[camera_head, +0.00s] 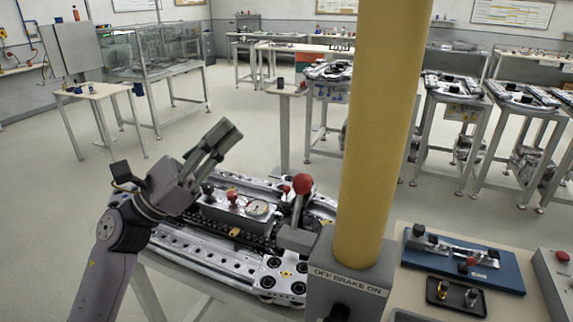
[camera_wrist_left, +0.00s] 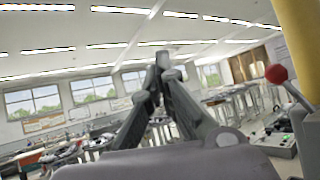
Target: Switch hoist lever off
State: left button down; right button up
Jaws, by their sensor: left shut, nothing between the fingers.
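A lever with a red ball knob (camera_head: 302,185) stands nearly upright on a grey block beside the yellow column (camera_head: 385,120); no label on it can be read, but it looks like the hoist lever. Its red knob also shows at the right edge of the left wrist view (camera_wrist_left: 277,73). My left gripper (camera_head: 225,138) is shut and empty, raised above the ring track bench, to the left of the lever and apart from it. Its closed fingers also show in the left wrist view (camera_wrist_left: 162,60). My right gripper is not in view.
The column's grey base (camera_head: 350,270) is marked "OFF BRAKE ON", with a dark knob below. A ring track fixture (camera_head: 210,255) with a gauge (camera_head: 258,208) lies under my left gripper. A blue tray (camera_head: 470,265) stands right of the column. Open floor lies behind.

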aim_at(299, 199)
pick_arm(q)
jog(key=s+m+g+y, duration=0.1)
jog(key=m+g+y, duration=0.1)
jog(key=m, duration=0.4)
jog(key=s+f+m+g+y, duration=0.1)
jog(key=m+g+y, duration=0.1)
jog(key=m+g, duration=0.2)
jog(key=s+d+f+m+g+y, duration=0.1)
jog(key=m+g+y, duration=0.1)
jog(key=m, duration=0.5)
jog(key=shift+d+m+g, duration=0.1)
jog(key=shift+m+g, duration=0.2)
jog(key=shift+g, duration=0.6)
jog(key=shift+w+d, duration=0.1)
jog(key=s+d+p, duration=0.2)
jog(key=d+p, duration=0.5)
jog(key=d, duration=0.2)
jog(key=shift+f, duration=0.15)
jog(key=shift+d, duration=0.1)
